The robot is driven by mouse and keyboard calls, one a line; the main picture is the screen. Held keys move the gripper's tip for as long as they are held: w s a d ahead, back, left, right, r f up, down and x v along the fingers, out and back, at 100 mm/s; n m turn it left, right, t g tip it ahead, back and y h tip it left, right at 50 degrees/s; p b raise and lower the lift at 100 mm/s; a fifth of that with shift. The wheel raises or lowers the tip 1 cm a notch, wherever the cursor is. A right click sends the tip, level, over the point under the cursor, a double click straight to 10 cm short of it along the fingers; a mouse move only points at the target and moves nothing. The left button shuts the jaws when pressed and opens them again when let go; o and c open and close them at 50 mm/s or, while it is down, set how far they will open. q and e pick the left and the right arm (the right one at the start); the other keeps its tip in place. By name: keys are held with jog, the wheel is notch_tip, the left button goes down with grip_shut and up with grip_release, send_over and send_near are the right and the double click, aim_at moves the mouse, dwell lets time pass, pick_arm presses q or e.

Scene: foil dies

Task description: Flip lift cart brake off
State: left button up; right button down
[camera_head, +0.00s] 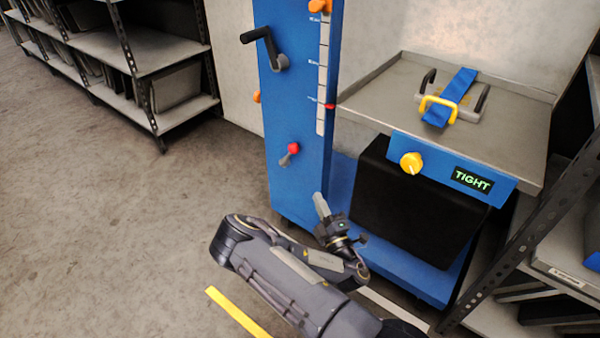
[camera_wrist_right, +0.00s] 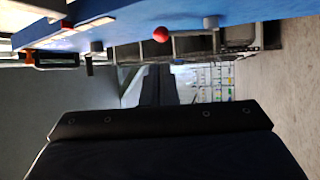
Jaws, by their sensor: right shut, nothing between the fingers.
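The blue lift cart (camera_head: 300,110) stands upright in the head view. A short grey lever with a red ball knob (camera_head: 292,149), likely the brake lever, is low on its column, knob end up and to the right. The red knob also shows near the top of the right wrist view (camera_wrist_right: 161,34). My right gripper (camera_head: 319,199) is shut and empty. In the picture it is below and right of the lever, apart from it, pointing up beside the column's base. My left gripper is not in view.
A black crank handle (camera_head: 265,48) juts from the column's upper part. A grey tray (camera_head: 385,95) at right carries a strapped handle piece; below it are a yellow knob (camera_head: 411,163) and a display reading TIGHT (camera_head: 472,180). Racks (camera_head: 145,50) stand at left and right.

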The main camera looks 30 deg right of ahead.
jog(key=shift+a, duration=0.15)
jog(key=shift+w, duration=0.1)
jog(key=b, duration=0.2)
send_near(296, 152)
jog(key=x, duration=0.7)
jog(key=shift+f, duration=0.15)
